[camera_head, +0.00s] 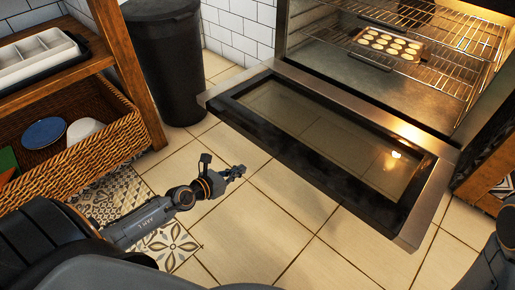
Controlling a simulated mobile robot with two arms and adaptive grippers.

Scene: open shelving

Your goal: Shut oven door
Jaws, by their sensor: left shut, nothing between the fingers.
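The oven door (330,150) hangs open, folded down and out from the oven, with its glass window facing up. The oven cavity (390,75) is lit and open behind it. Inside, a muffin tin (388,45) with several light rounds sits on a wire rack (440,62). My left gripper (239,171) is shut and empty. In the picture it is left of and below the door's outer edge, apart from it, over the tiled floor. My right arm shows only as a dark part at the right edge; its gripper is out of view.
A dark bin (166,60) stands by the white tiled wall, left of the oven. A wooden shelf at the left holds a wicker basket (80,150) with dishes and a pale divided tray (35,55). The tiled floor (270,225) in front of the door is clear.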

